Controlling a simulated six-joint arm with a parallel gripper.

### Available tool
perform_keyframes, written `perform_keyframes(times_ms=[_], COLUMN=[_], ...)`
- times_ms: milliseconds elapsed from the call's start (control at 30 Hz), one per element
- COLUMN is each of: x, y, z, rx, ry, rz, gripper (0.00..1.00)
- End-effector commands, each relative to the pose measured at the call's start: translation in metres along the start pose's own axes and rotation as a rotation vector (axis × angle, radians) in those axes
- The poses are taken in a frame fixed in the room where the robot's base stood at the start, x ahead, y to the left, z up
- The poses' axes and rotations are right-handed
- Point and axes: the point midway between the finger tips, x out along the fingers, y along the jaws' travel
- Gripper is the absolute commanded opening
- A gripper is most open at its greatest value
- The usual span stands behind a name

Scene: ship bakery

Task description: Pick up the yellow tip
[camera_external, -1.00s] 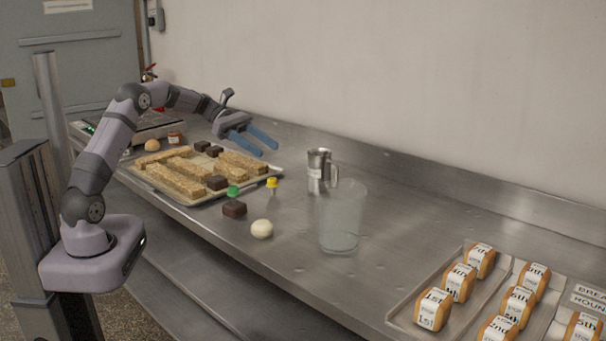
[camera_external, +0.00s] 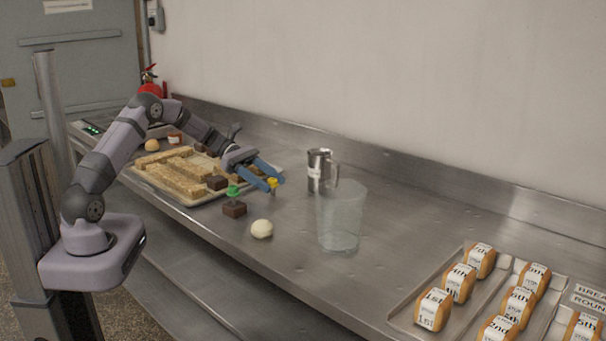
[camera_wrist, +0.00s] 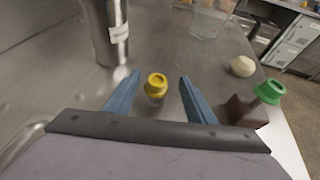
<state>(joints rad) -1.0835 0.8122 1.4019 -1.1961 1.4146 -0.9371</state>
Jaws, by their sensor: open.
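The yellow tip (camera_external: 272,183) is a small piece with a yellow top on the steel counter, just off the tray's right end. In the wrist view the yellow tip (camera_wrist: 157,84) lies between my two blue fingers, nearer the left one, with a gap on each side. My gripper (camera_external: 273,179) is open and low over the counter, its fingers reaching around the tip. The wrist view shows my gripper (camera_wrist: 157,85) empty, touching nothing that I can see.
A white ball (camera_external: 262,229), a glass (camera_external: 340,215) and a metal jug (camera_external: 317,171) stand nearby. A baking tray (camera_external: 205,200) lies behind. Loaf trays (camera_external: 455,272) lie far right.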

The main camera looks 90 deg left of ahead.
Motion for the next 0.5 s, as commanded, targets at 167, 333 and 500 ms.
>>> perform_keyframes(times_ms=[167,333,500], x=[0.018,0.04,0.049], y=[0.002,0.004,0.004], z=[0.001,0.0,-0.001], rx=[0.0,0.0,0.0], ry=[0.0,0.0,0.0], rz=[-0.004,-0.003,-0.001], gripper=[0.5,0.5,0.5])
